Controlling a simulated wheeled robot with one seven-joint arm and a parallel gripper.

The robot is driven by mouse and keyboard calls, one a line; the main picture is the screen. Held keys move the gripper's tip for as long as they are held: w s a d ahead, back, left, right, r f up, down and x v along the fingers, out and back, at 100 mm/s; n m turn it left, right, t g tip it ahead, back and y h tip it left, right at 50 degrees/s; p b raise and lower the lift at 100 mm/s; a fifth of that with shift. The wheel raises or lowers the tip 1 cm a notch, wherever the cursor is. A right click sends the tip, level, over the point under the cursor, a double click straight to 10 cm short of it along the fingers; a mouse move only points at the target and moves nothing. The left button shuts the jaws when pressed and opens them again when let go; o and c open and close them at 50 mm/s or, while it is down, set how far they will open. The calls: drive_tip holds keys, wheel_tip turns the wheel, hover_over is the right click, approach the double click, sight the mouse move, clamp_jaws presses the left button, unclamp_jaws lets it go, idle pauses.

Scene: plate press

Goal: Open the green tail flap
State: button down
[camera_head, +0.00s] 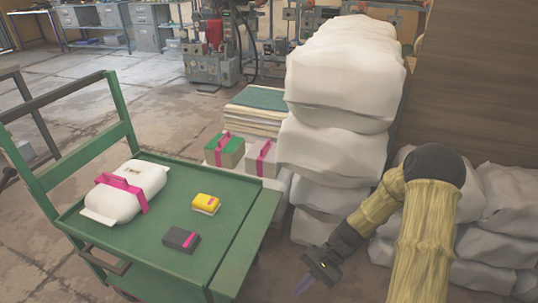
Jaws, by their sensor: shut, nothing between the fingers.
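The green tail flap (247,245) is a plain green panel along the right end of the green cart (150,246). It appears to stand up at the edge of the cart bed; its hinge and lower part are hidden from this view. My gripper (303,286) is at the lower middle, to the right of the flap and apart from it. It points down and to the left, with its fingers shut and nothing held between them.
White sacks (335,140) are stacked high behind my gripper. Boxes (225,150) stand behind the cart. Bare floor shows at the bottom.

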drive_tip(key=s+d+r+n+t+h+p, duration=0.1)
drive_tip(key=s+d+r+n+t+h, duration=0.2)
drive_tip(key=r, duration=0.6)
drive_tip(key=s+d+r+n+t+h+p, duration=0.1)
drive_tip(key=d+r+n+t+h, duration=0.35)
drive_tip(key=r, duration=0.55)
wheel_tip(320, 180, up, 38)
drive_tip(key=a+h+p, duration=0.1)
drive_tip(key=p, duration=3.7)
drive_tip(key=shift+f, duration=0.15)
drive_tip(key=shift+a, duration=0.1)
drive_tip(key=c, duration=1.5)
unclamp_jaws()
